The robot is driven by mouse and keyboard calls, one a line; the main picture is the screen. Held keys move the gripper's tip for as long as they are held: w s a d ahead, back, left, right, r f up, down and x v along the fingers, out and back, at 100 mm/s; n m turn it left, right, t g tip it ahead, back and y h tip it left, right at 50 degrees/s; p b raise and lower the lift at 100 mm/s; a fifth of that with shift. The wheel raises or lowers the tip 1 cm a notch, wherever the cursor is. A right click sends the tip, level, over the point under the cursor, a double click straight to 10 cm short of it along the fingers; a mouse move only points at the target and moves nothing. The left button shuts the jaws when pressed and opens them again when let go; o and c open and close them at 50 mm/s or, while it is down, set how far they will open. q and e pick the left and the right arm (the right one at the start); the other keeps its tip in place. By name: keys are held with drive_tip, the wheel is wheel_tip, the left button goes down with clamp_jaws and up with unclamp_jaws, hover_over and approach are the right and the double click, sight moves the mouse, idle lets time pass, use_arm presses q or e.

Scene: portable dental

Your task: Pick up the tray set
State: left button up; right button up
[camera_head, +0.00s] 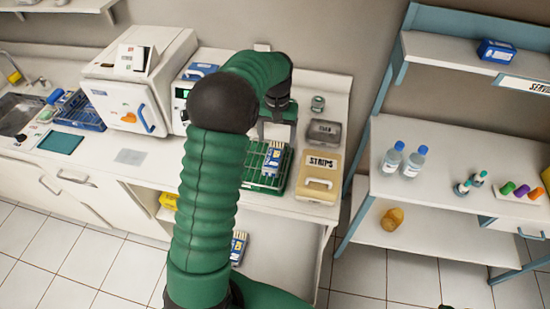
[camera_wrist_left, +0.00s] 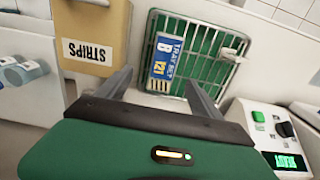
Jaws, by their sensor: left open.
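The tray set (camera_head: 272,158), a blue and white packet, lies at one side of a green rack with a metal wire frame (camera_head: 252,184) on the counter. In the left wrist view the tray set (camera_wrist_left: 163,55) reads "TRAY SET B 121" and the rack (camera_wrist_left: 215,72) is beside it. My left gripper (camera_head: 277,132) is over the far part of the rack, fingers pointing down. Its fingers (camera_wrist_left: 160,85) are apart, with nothing between them, and the packet is beyond the tips. I cannot tell the exact gap. My right gripper does not show.
A tan "STRIPS" box (camera_head: 318,172) and a grey lidded box (camera_head: 324,132) stand right of the rack. A white sterilizer (camera_head: 125,90) stands left. Another similar packet (camera_head: 238,245) is lower down, partly behind my arm. Blue-framed shelves (camera_head: 445,160) hold bottles at right.

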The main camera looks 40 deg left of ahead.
sight(274, 155)
use_arm(q)
drive_tip(key=f, duration=0.4)
drive_tip(key=shift+s+d+f, duration=0.1)
drive_tip(key=shift+d+f, duration=0.1)
drive_tip(key=shift+f, duration=0.1)
drive_tip(key=f, duration=0.1)
drive_tip(key=a+f+p, duration=0.1)
drive_tip(key=f, duration=0.3)
drive_tip(key=shift+s+a+f, duration=0.15)
drive_tip(key=shift+s+a, duration=0.05)
drive_tip(key=shift+a, duration=0.05)
drive_tip(key=shift+w+f, duration=0.1)
drive_tip(key=shift+f, duration=0.15)
drive_tip(key=shift+d+r, duration=0.1)
drive_tip(key=shift+d, duration=0.15)
drive_tip(key=shift+d+r, duration=0.1)
drive_tip(key=shift+d, duration=0.05)
drive_tip(key=c, duration=0.5)
clamp_jaws()
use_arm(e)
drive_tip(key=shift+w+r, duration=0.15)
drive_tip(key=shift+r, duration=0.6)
